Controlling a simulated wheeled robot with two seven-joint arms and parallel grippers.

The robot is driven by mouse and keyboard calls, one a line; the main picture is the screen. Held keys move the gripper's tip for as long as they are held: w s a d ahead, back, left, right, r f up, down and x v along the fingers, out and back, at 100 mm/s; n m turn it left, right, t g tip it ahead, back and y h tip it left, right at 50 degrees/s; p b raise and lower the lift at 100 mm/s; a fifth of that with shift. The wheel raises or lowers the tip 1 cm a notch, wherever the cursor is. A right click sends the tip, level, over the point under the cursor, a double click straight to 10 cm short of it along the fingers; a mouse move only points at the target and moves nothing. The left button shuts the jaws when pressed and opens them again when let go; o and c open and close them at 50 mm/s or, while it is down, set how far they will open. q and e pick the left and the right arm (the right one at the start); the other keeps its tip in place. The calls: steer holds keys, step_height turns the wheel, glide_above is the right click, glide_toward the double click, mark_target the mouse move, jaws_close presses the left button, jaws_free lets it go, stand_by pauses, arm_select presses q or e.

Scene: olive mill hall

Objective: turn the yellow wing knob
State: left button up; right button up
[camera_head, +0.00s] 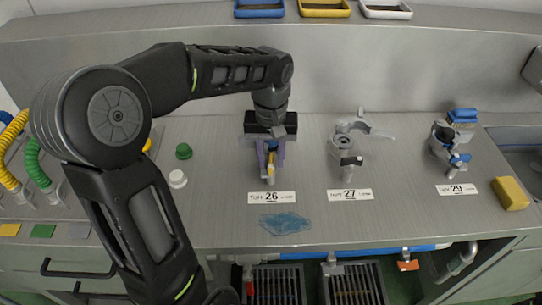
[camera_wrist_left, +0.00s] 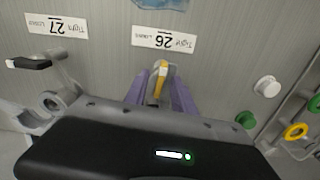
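The yellow wing knob (camera_head: 271,161) is on the grey fitting behind the label 26 on the steel counter. It also shows in the left wrist view (camera_wrist_left: 160,82), pointing roughly along the fingers. My left gripper (camera_head: 271,157) is above this fitting, with its two purple fingers pointing down. In the left wrist view the fingers (camera_wrist_left: 158,88) stand apart, one on each side of the yellow knob. Gaps seem to show between knob and fingers. The gripper body hides most of the fitting. My right gripper is not in view.
A grey fitting with a black-tipped lever (camera_head: 350,160) stands to the right behind label 27. A blue-handled valve (camera_head: 450,150), a yellow sponge (camera_head: 510,193) and a blue mesh cloth (camera_head: 285,223) are on the counter. Green (camera_head: 183,151) and white (camera_head: 177,179) caps lie left.

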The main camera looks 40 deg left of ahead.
arm_select(q)
steer(key=shift+c, duration=0.4)
jaws_close()
steer(key=shift+m, duration=0.4)
steer(key=m, duration=0.3)
steer(key=shift+r, duration=0.1)
steer(key=m+p, duration=0.1)
steer(key=m, duration=0.3)
steer(key=shift+m, duration=0.4)
steer(key=m, duration=0.4)
steer(key=shift+m, duration=0.3)
steer(key=shift+m+p, duration=0.5)
steer(key=shift+m, duration=1.4)
